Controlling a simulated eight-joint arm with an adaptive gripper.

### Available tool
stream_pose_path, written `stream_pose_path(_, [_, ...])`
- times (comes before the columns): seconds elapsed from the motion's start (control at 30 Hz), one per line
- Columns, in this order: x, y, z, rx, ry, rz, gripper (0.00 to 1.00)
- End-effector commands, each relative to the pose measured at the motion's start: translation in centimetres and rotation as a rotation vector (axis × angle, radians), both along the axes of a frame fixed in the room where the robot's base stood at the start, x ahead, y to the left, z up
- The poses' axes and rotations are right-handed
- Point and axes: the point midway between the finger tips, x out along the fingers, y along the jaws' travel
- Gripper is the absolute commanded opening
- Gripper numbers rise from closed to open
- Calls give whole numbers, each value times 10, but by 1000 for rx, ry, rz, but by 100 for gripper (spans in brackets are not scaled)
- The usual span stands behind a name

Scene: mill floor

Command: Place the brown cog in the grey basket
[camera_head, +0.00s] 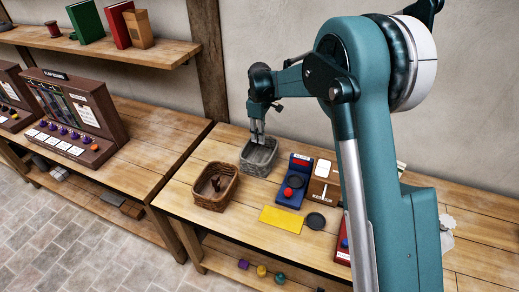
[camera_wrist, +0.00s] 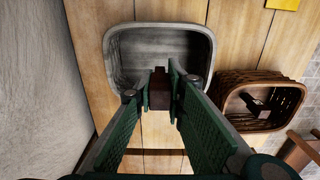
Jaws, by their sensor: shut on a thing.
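My gripper (camera_head: 257,138) is above the grey basket (camera_head: 259,168) on the wooden bench. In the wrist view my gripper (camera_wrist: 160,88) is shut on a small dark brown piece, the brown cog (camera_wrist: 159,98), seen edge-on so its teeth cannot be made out. The cog is over the near rim side of the grey basket (camera_wrist: 122,30), whose visible inside looks empty. In the head view the cog is too small or hidden to tell at the fingertips.
A brown wicker basket (camera_head: 230,198) with a dark brown item (camera_head: 215,184) inside stands beside the grey one. A blue device (camera_head: 290,196), a yellow sheet (camera_head: 282,219) and a dark disc (camera_head: 316,221) lie to the right. A wall runs behind.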

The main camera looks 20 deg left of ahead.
Motion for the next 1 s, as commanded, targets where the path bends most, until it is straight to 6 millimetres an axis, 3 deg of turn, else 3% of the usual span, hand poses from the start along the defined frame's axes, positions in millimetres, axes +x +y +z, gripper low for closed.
stream_pose_path(0.47, [0,1,-5,0,0,0,5])
stream_pose_path(0.8, [1,1,-47,0,0,0,5])
stream_pose_path(1.0, [0,1,-62,0,0,0,5])
